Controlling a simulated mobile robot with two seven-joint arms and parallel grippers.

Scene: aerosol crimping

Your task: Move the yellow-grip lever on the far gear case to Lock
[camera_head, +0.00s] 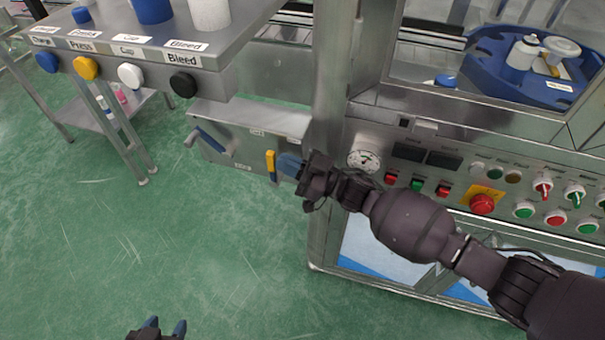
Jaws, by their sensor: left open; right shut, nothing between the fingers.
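The yellow-grip lever (270,162) is on the front of the grey metal gear case (240,148), left of the machine cabinet. Its yellow grip points up, and a dark stem shows below it. My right gripper (284,163) is shut and empty, with its blue fingertips just right of the yellow grip. I cannot tell whether they touch it. The lettering on the case is too small to read. My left gripper (163,328) is open and empty at the bottom edge, over the green floor, far from the lever.
Above is a steel shelf (240,40) with coloured knobs labelled Press, Cap and Bleed. The control panel (460,175), with a gauge (364,159) and red button (482,204), lies right. Floor at lower left is clear.

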